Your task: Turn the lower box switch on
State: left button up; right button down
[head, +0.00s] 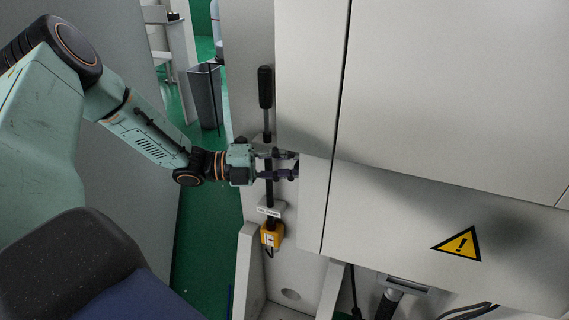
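My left gripper (285,164) comes in from the left against the narrow side of the grey cabinet (420,90). Its two fingers are apart, one above the other, with nothing seen held between them. The fingertips are close to the cabinet's edge; I cannot tell whether they touch it. A black-handled upright lever (265,88) stands above the gripper, and its dark rod runs down behind the fingers. Below the gripper is a small yellow box-like part (271,235) under a pale label bracket. I cannot make out a switch on the lower box or its position. My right gripper is out of view.
A yellow warning triangle (458,243) marks the lower cabinet panel. Dark pipes and cables (389,300) lie below it. A grey bin (205,95) stands on the green floor (205,210) behind my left arm. The panel's front is clear.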

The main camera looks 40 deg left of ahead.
pick_arm(q)
jog(key=v, duration=0.7)
jog(key=shift+a, duration=0.15)
jog(key=shift+s, duration=0.15)
dwell(0.4)
jog(key=shift+f, duration=0.1)
